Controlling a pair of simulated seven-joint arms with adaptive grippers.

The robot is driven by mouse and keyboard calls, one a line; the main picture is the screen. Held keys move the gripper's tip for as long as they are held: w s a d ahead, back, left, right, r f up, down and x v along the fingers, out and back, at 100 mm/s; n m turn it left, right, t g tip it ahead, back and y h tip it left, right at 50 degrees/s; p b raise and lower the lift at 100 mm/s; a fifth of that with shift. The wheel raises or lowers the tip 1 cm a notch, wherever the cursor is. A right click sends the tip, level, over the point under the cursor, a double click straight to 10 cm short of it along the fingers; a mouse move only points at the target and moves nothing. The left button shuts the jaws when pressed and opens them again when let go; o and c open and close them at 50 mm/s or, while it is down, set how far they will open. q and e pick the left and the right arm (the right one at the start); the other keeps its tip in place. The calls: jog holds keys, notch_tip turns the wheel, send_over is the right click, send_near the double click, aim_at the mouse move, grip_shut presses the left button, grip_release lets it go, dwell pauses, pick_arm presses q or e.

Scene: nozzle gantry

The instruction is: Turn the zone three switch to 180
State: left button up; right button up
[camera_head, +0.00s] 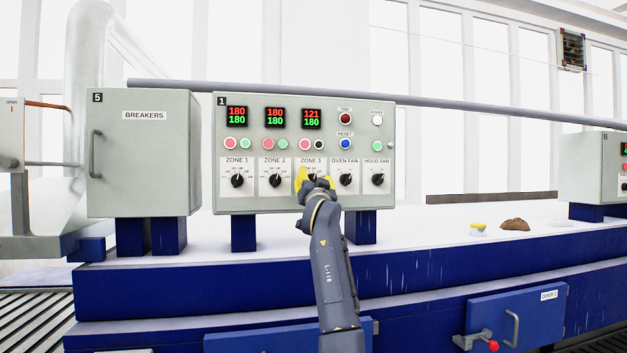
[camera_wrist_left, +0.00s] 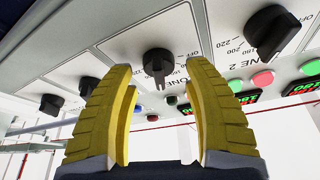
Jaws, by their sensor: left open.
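The zone three switch is a black rotary knob (camera_wrist_left: 158,63) on a white dial plate (camera_head: 312,161). In the head view my left gripper (camera_head: 315,179) is in front of it and hides most of the knob. In the left wrist view the open yellow fingers of my left gripper (camera_wrist_left: 158,70) stand on either side of the knob, with gaps visible. Whether the fingertips reach past its face is unclear. The pointer's dial value cannot be read. The zone three display (camera_head: 311,118) shows red 121 above green 180. My right gripper is not in view.
The zone two knob (camera_head: 276,181) and oven fan knob (camera_head: 346,180) flank the zone three switch closely. Buttons and lamps sit above on the grey control box (camera_head: 387,205). A breakers cabinet (camera_head: 144,165) stands left. A bread-like lump (camera_head: 515,224) lies on the white surface at right.

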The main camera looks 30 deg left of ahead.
pick_arm(q)
jog(key=shift+w+a+r, duration=0.15)
jog(key=shift+w+a, duration=0.05)
jog(key=shift+w, duration=0.1)
jog(key=shift+o, duration=0.2)
grip_shut()
